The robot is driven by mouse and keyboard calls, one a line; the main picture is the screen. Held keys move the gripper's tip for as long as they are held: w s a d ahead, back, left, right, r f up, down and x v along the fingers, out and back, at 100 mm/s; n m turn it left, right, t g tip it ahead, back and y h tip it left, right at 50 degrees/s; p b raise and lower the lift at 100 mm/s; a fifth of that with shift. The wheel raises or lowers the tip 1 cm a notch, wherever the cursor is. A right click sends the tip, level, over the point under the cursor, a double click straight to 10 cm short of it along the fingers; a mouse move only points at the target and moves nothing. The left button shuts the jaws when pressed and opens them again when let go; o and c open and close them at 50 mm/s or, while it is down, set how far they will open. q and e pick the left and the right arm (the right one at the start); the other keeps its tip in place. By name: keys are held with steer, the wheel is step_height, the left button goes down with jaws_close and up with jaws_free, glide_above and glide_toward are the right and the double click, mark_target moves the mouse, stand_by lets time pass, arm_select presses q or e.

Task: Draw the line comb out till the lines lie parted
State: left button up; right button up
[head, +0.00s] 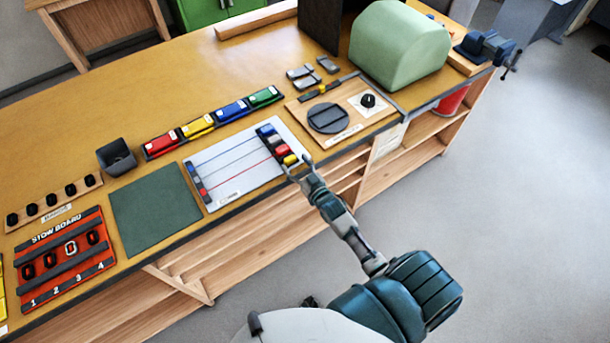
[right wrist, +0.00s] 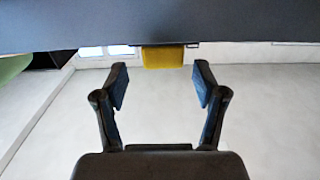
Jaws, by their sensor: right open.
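The white line board (head: 227,182) lies on the bench with a few thin lines, blue and red among them, running across it. Small coloured blocks hold their left ends. At the right end is a dark comb-like piece (head: 270,138) with coloured blocks, a yellow one (head: 290,159) nearest me. The lines look apart along the board; their order at the comb is too small to tell. My right gripper (head: 298,168) is at the board's near right corner, beside the yellow block. In the right wrist view its open fingers (right wrist: 160,85) are empty, with a yellow block (right wrist: 163,57) ahead between them. My left gripper is out of view.
A dial panel (head: 350,130) lies right of the board, and a green mat (head: 155,215) lies left. Coloured cases (head: 198,127) stand behind it, with a dark cup (head: 117,157) at their left. The bench's front edge runs just under my right gripper.

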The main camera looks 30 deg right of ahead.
steer(key=s, duration=0.8)
steer(key=shift+s, duration=0.2)
steer(key=s+a+f+g, duration=0.1)
steer(key=s+f+g, duration=0.25)
steer(key=f, duration=0.75)
steer(key=s+f+g, duration=0.2)
steer(key=s+f, duration=0.2)
steer(key=f, duration=0.6)
steer(key=s+a+f+g, duration=0.1)
steer(key=s+f+g, duration=0.2)
steer(key=f, duration=0.8)
steer(key=s+a+f+g, duration=0.1)
steer(key=s+f+g, duration=0.1)
steer(key=s+f, duration=0.4)
steer(key=s+a+f+n+g, duration=0.1)
steer(key=s+f, duration=0.5)
steer(key=s, duration=0.9)
steer(key=s+a+f+n+g, duration=0.1)
steer(key=s+f+g, duration=0.4)
steer(key=s, duration=0.5)
steer(key=shift+s+a+f+h, duration=0.3)
steer(key=shift+s+a+f, duration=0.1)
steer(key=shift+a+f, duration=0.45)
steer(key=shift+d+g, duration=0.1)
steer(key=shift+g, duration=0.15)
